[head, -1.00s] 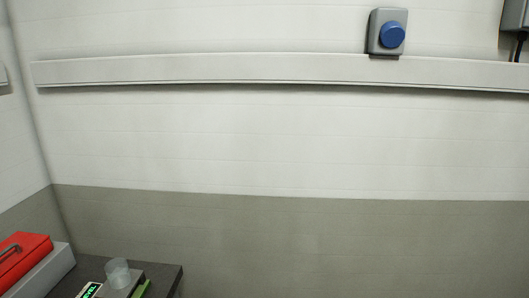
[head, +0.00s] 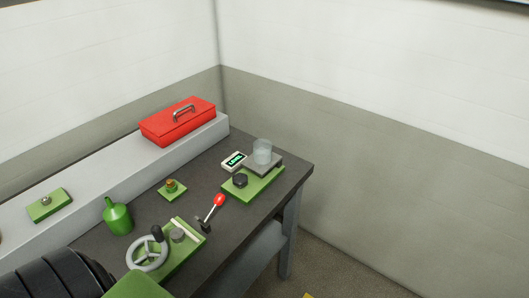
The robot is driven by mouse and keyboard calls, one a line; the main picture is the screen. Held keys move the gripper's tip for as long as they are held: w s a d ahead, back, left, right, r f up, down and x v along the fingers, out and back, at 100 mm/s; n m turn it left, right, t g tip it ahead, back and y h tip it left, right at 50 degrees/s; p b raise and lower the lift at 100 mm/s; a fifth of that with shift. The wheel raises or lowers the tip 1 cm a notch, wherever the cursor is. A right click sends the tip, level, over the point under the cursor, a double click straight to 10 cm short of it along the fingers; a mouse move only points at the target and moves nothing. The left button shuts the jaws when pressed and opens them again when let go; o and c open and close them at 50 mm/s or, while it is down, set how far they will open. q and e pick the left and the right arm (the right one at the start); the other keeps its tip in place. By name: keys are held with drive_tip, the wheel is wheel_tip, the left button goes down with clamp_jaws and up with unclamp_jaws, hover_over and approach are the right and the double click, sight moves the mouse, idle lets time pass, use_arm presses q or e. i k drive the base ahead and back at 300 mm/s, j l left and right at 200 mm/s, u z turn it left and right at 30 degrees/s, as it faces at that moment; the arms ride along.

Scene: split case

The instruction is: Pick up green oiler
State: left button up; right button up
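The green oiler (head: 118,218) stands upright on the dark workbench (head: 222,238) in the left part of the head view. It has a rounded green body that narrows to a short spout at the top. It stands in front of the grey raised ledge and behind a grey handwheel. Neither of my grippers shows in the head view. A dark ribbed part, which seems to be mine, fills the bottom left corner, below and to the left of the oiler, apart from it in the picture.
A grey handwheel (head: 147,252) and a red-knobbed lever (head: 218,201) stand near the oiler. A small green block (head: 172,190) lies behind them. A scale with a clear beaker (head: 262,151) is at the right end. A red toolbox (head: 178,123) sits on the grey ledge (head: 98,187).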

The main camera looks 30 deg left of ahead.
sight(117, 216)
drive_tip(key=u, duration=2.25)
drive_tip(key=l+u, duration=0.4)
drive_tip(key=l, duration=1.65)
drive_tip(key=i, duration=0.05)
